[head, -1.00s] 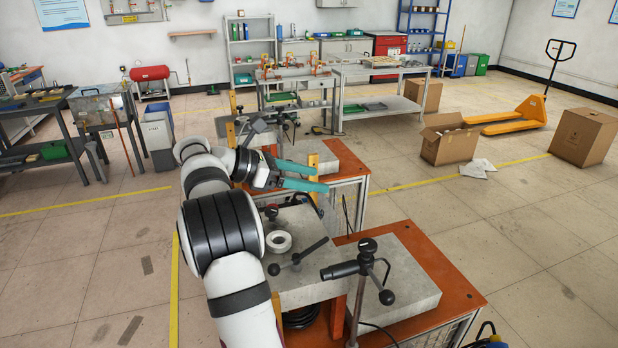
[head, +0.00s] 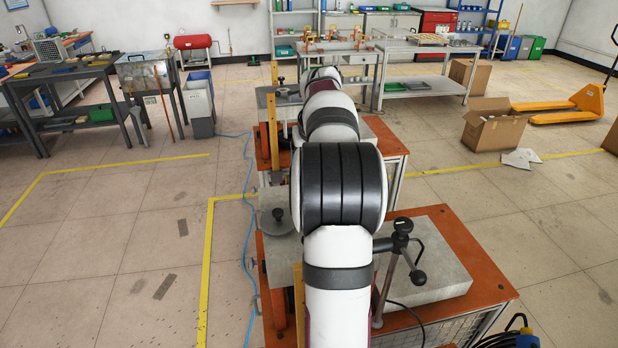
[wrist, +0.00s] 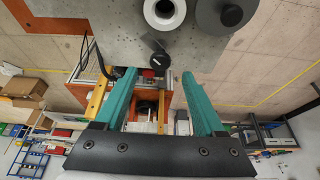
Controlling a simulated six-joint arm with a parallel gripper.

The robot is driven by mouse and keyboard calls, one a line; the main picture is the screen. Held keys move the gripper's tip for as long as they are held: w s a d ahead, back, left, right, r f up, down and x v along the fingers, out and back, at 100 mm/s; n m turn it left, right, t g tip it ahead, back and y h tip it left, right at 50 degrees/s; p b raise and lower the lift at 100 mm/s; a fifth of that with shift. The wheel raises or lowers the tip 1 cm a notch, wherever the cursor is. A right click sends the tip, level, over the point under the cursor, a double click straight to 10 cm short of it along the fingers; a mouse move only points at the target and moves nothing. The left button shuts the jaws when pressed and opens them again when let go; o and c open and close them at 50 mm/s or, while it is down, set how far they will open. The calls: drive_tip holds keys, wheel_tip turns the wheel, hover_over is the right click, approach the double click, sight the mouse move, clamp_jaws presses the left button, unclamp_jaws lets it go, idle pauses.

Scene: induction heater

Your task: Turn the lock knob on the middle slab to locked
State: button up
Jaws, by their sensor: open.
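In the wrist view a grey slab (wrist: 115,30) fills the top. A small black knob with a pale mark, apparently the lock knob (wrist: 160,56), sits at its edge. My gripper (wrist: 159,74) is open, with its teal fingers spread to either side of the knob's line. The knob appears near the gap between the tips; I cannot tell the depth or whether they touch. The knob's locked or unlocked position is not readable. In the head view my arm covers most of the middle slab, and my gripper is hidden behind it.
A white ring (wrist: 165,10) and a round grey disc (wrist: 222,14) are on the slab near the knob. In the head view a nearer slab (head: 440,262) lies on an orange bench (head: 480,285), with a black-handled lever (head: 402,240) beside my arm. Open floor lies left.

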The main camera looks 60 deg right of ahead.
drive_tip(key=x, duration=0.4)
drive_tip(key=shift+w+f, duration=0.1)
drive_tip(key=shift+f, duration=0.25)
drive_tip(key=shift+c, duration=0.2)
clamp_jaws()
